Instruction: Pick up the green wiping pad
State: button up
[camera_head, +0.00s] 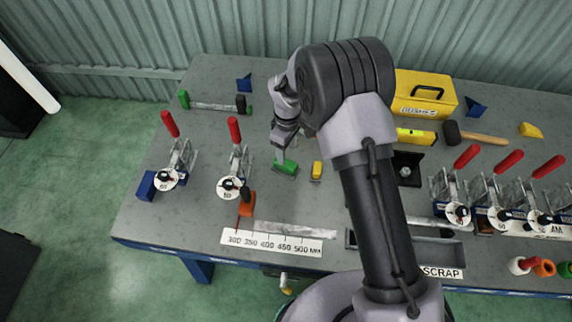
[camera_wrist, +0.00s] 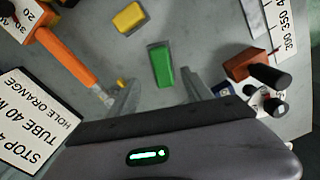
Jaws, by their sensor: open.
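The green wiping pad (camera_head: 286,168) lies flat on the grey workbench, left of my arm. In the wrist view the green pad (camera_wrist: 161,66) lies ahead of my gripper (camera_wrist: 161,80), roughly centred between its two spread fingers. The gripper is open and nothing is held in it. In the head view my gripper (camera_head: 284,152) hangs pointing down just above the pad, partly covering its upper edge. I cannot tell whether the fingertips reach down beside the pad.
A small yellow block (camera_head: 317,170) lies close right of the pad. Two red-handled clamps (camera_head: 235,165) stand to the left. An orange block (camera_head: 247,204) and a scale strip (camera_head: 272,242) lie nearer the front edge. Bare bench surrounds the pad.

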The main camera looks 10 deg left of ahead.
aim_at(286, 166)
jog(key=f, duration=0.2)
jog(key=f+b, duration=0.1)
jog(key=f, duration=0.4)
jog(key=shift+s+a+f+b, duration=0.15)
jog(key=shift+a+f+b, duration=0.15)
jog(key=shift+f, duration=0.1)
jog(key=shift+d+r, duration=0.1)
jog(key=shift+c, duration=1.3)
grip_shut()
